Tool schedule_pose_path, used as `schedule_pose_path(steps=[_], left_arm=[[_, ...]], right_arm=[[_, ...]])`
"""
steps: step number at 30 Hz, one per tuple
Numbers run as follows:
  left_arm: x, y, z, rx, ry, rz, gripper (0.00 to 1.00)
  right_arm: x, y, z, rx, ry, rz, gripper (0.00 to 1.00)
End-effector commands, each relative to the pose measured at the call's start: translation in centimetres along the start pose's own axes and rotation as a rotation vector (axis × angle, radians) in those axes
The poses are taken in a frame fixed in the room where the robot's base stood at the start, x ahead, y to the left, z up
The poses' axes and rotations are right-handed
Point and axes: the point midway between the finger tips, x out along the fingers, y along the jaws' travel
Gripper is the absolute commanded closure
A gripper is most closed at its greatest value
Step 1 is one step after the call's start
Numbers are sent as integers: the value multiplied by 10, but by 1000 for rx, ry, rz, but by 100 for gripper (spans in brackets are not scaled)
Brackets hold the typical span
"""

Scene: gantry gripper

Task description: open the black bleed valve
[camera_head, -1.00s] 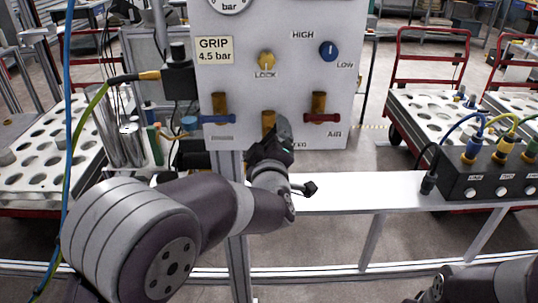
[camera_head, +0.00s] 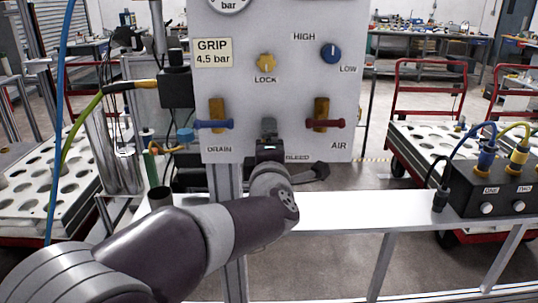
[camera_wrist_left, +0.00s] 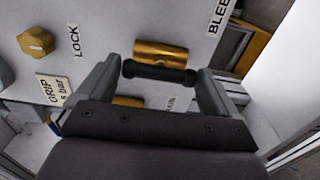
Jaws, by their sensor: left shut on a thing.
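The black bleed valve handle (camera_wrist_left: 160,75) shows in the left wrist view in front of its brass body (camera_wrist_left: 160,52), lying lengthwise along that body. My left gripper (camera_wrist_left: 158,78) is shut on the black handle, one finger at each end of it. In the head view, my left gripper (camera_head: 269,130) is at the lower middle of the grey panel (camera_head: 300,90) and hides most of the valve. The BLEED label (camera_head: 298,157) shows just right of the gripper. My right gripper is not in view.
The blue-handled DRAIN valve (camera_head: 214,124) is left of my gripper and the red-handled AIR valve (camera_head: 325,124) is right, both handles crosswise. A yellow LOCK knob (camera_head: 265,63) and blue knob (camera_head: 331,53) sit above. A pale rail (camera_head: 355,212) runs below the panel.

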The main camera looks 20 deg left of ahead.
Motion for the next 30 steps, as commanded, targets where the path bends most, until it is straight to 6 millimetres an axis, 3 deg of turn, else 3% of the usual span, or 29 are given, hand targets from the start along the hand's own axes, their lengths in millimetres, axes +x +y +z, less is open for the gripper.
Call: schedule_pose_path(steps=[15,16,25,30], left_arm=[[0,-1,0,-18,1,-2,37],[0,-1,0,-18,1,-2,0],[-3,0,0,-16,-1,-1,0],[-29,0,0,-17,-2,-1,0]], right_arm=[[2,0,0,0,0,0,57],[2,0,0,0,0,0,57],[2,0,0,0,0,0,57],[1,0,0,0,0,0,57]])
